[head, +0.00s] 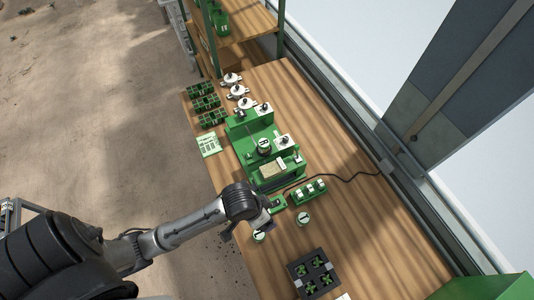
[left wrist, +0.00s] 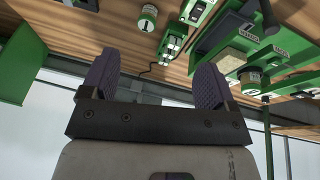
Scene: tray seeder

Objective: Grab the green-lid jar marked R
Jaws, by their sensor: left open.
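Small jars with pale, marked faces show in the head view: one (head: 303,218) on the bare wood right of my left gripper, one (head: 258,237) just below it, and one (head: 264,147) on the green machine. I cannot read which is marked R. My left gripper (left wrist: 155,78) is open, with nothing between its two purple-grey fingers. My right gripper is not in view.
A dark tray with seedlings (head: 296,283) is at the near end. A black cable (head: 345,171) crosses the wood. The table's right side is mostly clear.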

